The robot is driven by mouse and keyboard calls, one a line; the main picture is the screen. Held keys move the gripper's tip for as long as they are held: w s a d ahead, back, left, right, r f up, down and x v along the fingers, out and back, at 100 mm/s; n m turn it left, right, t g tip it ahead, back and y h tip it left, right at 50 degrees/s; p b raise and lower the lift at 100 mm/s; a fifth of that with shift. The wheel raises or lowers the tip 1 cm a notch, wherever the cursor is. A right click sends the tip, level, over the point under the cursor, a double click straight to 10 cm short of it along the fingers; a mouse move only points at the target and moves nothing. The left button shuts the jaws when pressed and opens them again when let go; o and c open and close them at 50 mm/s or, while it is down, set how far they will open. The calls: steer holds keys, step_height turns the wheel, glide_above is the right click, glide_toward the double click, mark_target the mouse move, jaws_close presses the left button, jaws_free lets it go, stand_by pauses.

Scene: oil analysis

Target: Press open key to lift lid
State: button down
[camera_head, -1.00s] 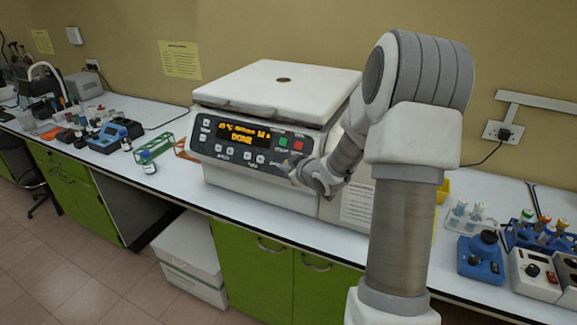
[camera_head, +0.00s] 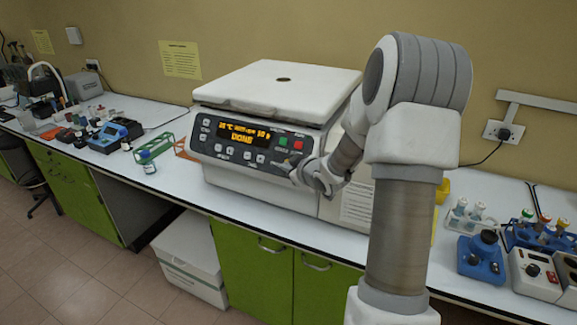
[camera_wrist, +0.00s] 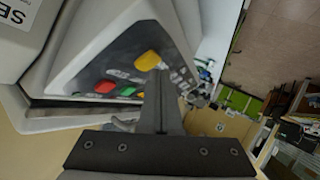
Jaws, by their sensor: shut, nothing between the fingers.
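The centrifuge (camera_head: 262,130) stands on the bench with its white lid (camera_head: 275,88) down. Its display (camera_head: 243,136) glows orange and reads DONE. A green key (camera_head: 283,141) and a red key (camera_head: 298,145) are on the right of the panel. My gripper (camera_head: 292,172) is at the panel's lower right, its fingertips hard to make out there. In the wrist view, my closed, empty fingers (camera_wrist: 157,74) point at a yellow-orange key (camera_wrist: 148,60) and overlap its edge. I cannot tell if they touch it. The key labels are too blurred to read.
A green rack (camera_head: 155,147) and a capped bottle (camera_head: 147,162) stand left of the centrifuge. A blue device (camera_head: 482,258) and tube racks (camera_head: 540,237) are on the right. Bare bench lies in front of the rack.

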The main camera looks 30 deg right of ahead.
steer(key=shift+w+d+f, duration=0.25)
steer(key=shift+d+f, duration=0.05)
steer(key=shift+d, duration=0.1)
stand_by(0.8)
steer(key=shift+a, duration=0.1)
steer(key=shift+s+a+r, duration=0.4)
steer(key=shift+a, duration=0.05)
stand_by(0.3)
steer(key=shift+s+a+r, duration=0.65)
steer(key=shift+a+r, duration=0.05)
steer(key=shift+a, duration=0.15)
steer(key=shift+s+a+r, duration=0.65)
steer(key=shift+a, duration=0.15)
